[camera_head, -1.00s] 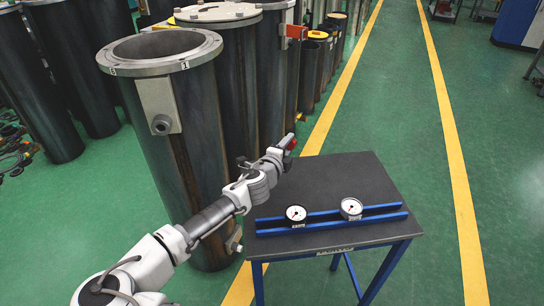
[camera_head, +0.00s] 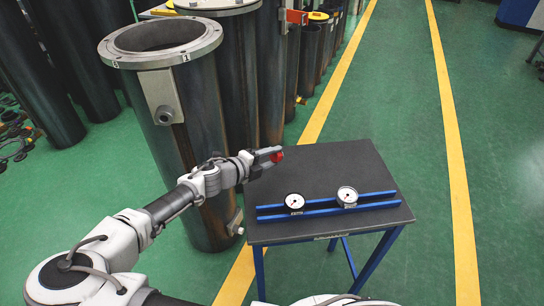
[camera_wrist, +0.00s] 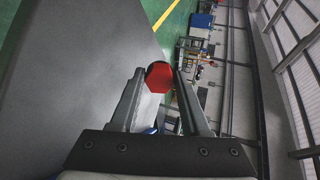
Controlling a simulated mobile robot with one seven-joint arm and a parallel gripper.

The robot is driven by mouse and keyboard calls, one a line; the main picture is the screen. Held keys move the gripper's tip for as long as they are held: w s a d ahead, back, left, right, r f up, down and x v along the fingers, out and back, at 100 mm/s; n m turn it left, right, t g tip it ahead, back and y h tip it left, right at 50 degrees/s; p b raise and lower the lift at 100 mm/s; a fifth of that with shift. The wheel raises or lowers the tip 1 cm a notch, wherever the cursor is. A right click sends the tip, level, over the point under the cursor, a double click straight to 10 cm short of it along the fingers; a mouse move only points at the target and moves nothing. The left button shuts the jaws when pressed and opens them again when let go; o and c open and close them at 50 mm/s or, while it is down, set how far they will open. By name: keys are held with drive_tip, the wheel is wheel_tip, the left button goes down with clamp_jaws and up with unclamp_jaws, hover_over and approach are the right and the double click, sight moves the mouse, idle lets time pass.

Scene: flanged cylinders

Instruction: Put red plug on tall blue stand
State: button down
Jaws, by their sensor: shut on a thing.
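The red plug (camera_wrist: 159,76) is held between the two fingers of my gripper (camera_wrist: 160,88) in the wrist view, with its hexagonal red face showing. In the head view my gripper (camera_head: 272,155) is above the left back part of the dark tabletop, with the red plug (camera_head: 277,156) at its tip. The tall blue stand (camera_head: 258,268) is the blue-legged table with a dark top (camera_head: 335,160). I cannot tell the exact height of the plug above the top.
Two white-faced gauges (camera_head: 294,201) and (camera_head: 347,195) sit on blue rails near the front of the tabletop. A large flanged cylinder (camera_head: 175,110) stands close to the left of the table. The back right of the tabletop is bare.

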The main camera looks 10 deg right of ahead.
sight(271, 175)
drive_tip(key=shift+f+b, duration=1.8)
drive_tip(key=shift+b, duration=0.05)
drive_tip(key=shift+f, duration=0.15)
drive_tip(key=shift+c, duration=2.2)
unclamp_jaws()
drive_tip(key=shift+o, duration=0.7)
drive_tip(key=shift+f, duration=0.1)
drive_tip(key=shift+s+a, duration=0.1)
drive_tip(key=p+v, duration=0.3)
drive_tip(key=v, duration=1.4)
drive_tip(key=shift+r, duration=0.3)
